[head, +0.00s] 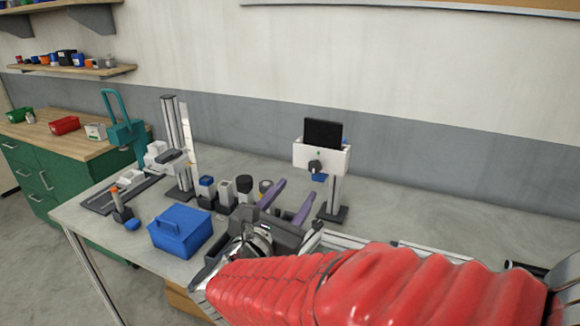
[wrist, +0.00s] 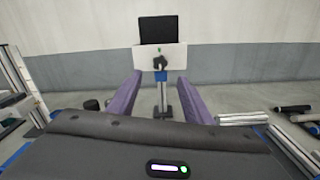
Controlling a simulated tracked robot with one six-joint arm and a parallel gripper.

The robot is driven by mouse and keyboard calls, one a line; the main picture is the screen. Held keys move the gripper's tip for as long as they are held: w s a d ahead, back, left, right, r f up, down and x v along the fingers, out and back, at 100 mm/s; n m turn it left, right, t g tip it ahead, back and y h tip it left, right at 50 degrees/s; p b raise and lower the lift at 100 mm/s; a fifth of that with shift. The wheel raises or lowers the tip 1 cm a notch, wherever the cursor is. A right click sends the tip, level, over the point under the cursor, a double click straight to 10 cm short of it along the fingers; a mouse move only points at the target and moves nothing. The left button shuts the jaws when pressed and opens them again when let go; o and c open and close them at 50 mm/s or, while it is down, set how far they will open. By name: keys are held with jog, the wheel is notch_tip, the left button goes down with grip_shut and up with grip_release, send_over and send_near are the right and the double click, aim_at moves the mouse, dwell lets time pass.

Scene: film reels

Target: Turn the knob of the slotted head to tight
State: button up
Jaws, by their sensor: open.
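The slotted head is a white box (head: 335,157) with a black screen on top, mounted on a grey post with a dark foot. Its black knob (head: 315,167) sits on the front face, with a blue part just below. In the wrist view the knob (wrist: 159,62) is centred ahead, between and beyond my fingers. My gripper (head: 290,202) has two purple fingers spread apart, empty, in front of and lower than the knob. In the wrist view my gripper (wrist: 158,88) is also open, with nothing between its fingers. The knob's exact pointer angle is too small to tell.
A blue box (head: 180,230) stands at the table's left front, with several small containers behind it. A tall grey column (head: 178,145) and a teal press (head: 122,130) stand further left. Metal rails lie at the wrist view's right.

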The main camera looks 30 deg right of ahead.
aim_at(314, 168)
jog(key=shift+x, duration=5.8)
jog(key=shift+c, duration=0.5)
jog(key=c, duration=1)
